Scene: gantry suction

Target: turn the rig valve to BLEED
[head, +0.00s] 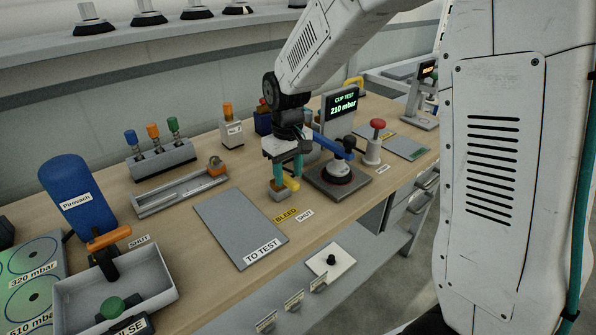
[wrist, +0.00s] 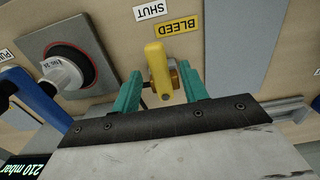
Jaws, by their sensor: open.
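The rig valve has a yellow handle (head: 291,184) on a brass body, on the wooden bench. In the wrist view the yellow handle (wrist: 156,62) points up the picture towards the yellow BLEED label (wrist: 176,25) and the white SHUT label (wrist: 150,10); I cannot tell which one it is set to. My gripper (head: 287,168) is low over the valve. In the wrist view its two teal fingers (wrist: 160,78) are open, one on each side of the valve, with gaps visible. Part of the brass body is hidden behind the handle.
A suction cup on a grey plate (head: 356,188) with a blue lever (head: 335,147) stands right of the valve. A display (head: 341,106) reads 210 mbar. A red-topped post (head: 375,140) stands beyond. The grey TO TEST mat (head: 235,225) lies empty to the left.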

